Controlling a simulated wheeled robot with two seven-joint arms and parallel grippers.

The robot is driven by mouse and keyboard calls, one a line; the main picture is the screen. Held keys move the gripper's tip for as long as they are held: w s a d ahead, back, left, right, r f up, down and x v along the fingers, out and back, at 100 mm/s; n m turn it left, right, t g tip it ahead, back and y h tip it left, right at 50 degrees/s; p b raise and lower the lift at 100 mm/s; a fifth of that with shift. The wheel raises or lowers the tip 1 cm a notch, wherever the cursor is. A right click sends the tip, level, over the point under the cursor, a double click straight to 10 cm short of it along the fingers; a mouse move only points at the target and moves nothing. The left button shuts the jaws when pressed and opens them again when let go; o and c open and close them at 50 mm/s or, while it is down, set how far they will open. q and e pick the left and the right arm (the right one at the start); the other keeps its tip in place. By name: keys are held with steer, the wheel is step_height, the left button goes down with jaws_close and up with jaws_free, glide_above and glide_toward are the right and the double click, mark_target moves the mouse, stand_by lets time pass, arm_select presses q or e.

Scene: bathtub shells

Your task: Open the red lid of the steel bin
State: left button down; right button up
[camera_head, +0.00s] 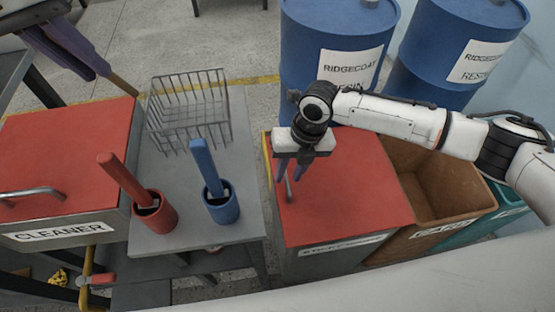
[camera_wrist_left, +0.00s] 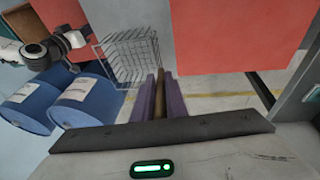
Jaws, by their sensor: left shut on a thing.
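A grey bin with a red lid (camera_head: 340,200) stands right of centre, with a small metal handle (camera_head: 289,188) at its left side. The lid lies flat and shut. My right gripper (camera_head: 292,170) is over this lid with its purple fingers apart, beside the handle; whether they touch it I cannot tell. Another grey box labelled CLEANER, with a shut red lid (camera_head: 65,150) and bar handle (camera_head: 32,193), stands at the left. My left gripper (camera_head: 95,70) is at the top left, its purple fingers shut on a brown stick (camera_wrist_left: 160,98).
A grey table (camera_head: 185,225) between the boxes bears a wire basket (camera_head: 190,110), a red holder (camera_head: 155,212) and a blue holder (camera_head: 221,204). Blue drums (camera_head: 330,35) stand behind. An open brown bin (camera_head: 440,185) is right of the red-lidded bin.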

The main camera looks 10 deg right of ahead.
steer(key=shift+f, duration=0.1)
jaws_close()
